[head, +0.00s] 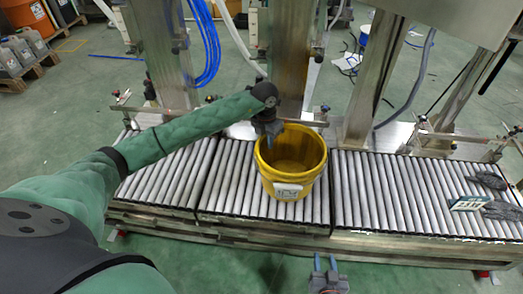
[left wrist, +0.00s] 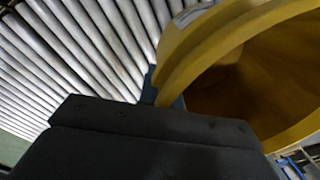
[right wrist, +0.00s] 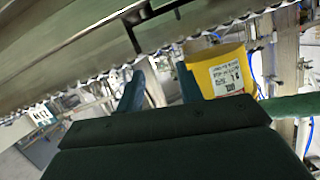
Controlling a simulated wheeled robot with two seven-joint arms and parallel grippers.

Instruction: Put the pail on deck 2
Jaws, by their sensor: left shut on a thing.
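The yellow pail (head: 292,183) is upright with its open mouth up, over the right part of the middle roller section (head: 232,180). I cannot tell whether its base touches the rollers. It bears a white label on its front. My left gripper (head: 270,135) is shut on the pail's rim at its back left; the rim also shows in the left wrist view (left wrist: 178,65). My right gripper (head: 326,264) is low in front of the conveyor, open and empty. In the right wrist view the pail (right wrist: 222,75) is beyond its fingers. No deck number is readable.
The left roller section (head: 160,180) is clear. The right roller section (head: 385,190) has grey gloves (head: 488,180) and a small sign (head: 468,203) at its right end, with bare rollers beside the pail. Metal posts (head: 290,60) and hoses stand behind the conveyor.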

